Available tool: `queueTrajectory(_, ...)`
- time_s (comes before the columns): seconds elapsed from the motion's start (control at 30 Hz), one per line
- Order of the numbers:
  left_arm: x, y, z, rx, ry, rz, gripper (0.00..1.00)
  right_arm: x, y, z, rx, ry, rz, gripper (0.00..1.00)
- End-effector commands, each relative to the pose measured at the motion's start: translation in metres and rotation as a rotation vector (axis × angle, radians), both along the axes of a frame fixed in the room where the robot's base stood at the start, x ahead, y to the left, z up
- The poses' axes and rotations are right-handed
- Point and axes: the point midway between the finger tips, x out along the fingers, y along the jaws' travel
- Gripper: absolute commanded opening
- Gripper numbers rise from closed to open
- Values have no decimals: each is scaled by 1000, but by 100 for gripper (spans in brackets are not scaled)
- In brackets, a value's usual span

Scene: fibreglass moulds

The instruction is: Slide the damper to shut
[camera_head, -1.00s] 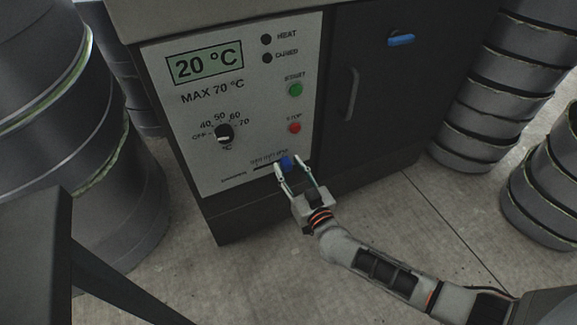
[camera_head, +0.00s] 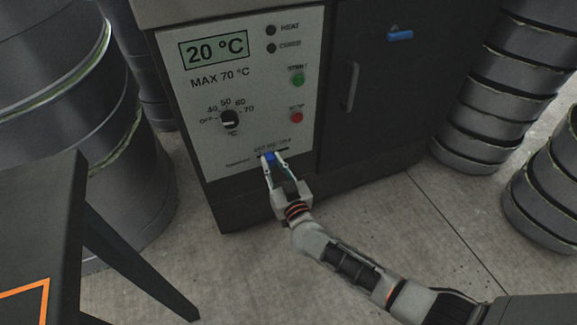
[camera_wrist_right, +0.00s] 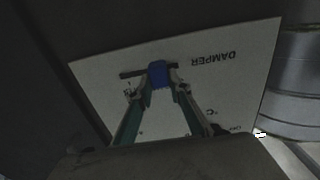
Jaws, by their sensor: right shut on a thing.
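The damper's blue knob (camera_head: 269,157) sits in a dark horizontal slot (camera_head: 283,151) low on the oven's pale control panel (camera_head: 205,95). My right gripper (camera_head: 270,160) is shut on the knob, one finger on each side. In the right wrist view, the knob (camera_wrist_right: 158,74) shows between the fingertips of my right gripper (camera_wrist_right: 157,86), with the slot (camera_wrist_right: 130,73) running out to one side and the word DAMPER beside it. The small end markings of the slot are too blurred to read. My left gripper is not in view.
The panel also has a 20 °C display (camera_head: 213,50), a dial (camera_head: 229,120), a green button (camera_head: 298,79) and a red button (camera_head: 296,117). A dark door with a handle (camera_head: 350,86) is at right. Dark ringed moulds (camera_head: 490,90) stand at both sides. A dark stand (camera_head: 40,215) is at front left.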

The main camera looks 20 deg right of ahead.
Motion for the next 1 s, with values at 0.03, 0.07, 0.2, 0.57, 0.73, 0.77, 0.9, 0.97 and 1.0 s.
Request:
queueTrajectory(0.03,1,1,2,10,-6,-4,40,-1,12,3,4,-2,3,0)
queueTrajectory(0.07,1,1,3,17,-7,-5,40,-1,16,3,4,-2,3,0)
queueTrajectory(0.2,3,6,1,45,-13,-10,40,-3,26,1,0,-1,5,0)
queueTrajectory(0.57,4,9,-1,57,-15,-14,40,-4,29,0,-1,0,9,32)
queueTrajectory(0.73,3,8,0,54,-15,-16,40,-4,28,0,0,0,6,36)
queueTrajectory(0.77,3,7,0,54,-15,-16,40,-4,27,0,0,0,6,36)
queueTrajectory(0.9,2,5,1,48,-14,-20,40,-4,27,0,0,-1,5,36)
queueTrajectory(0.97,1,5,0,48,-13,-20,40,-4,27,0,0,-1,4,36)
queueTrajectory(1.0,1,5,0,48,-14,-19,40,-4,26,0,0,-1,4,36)
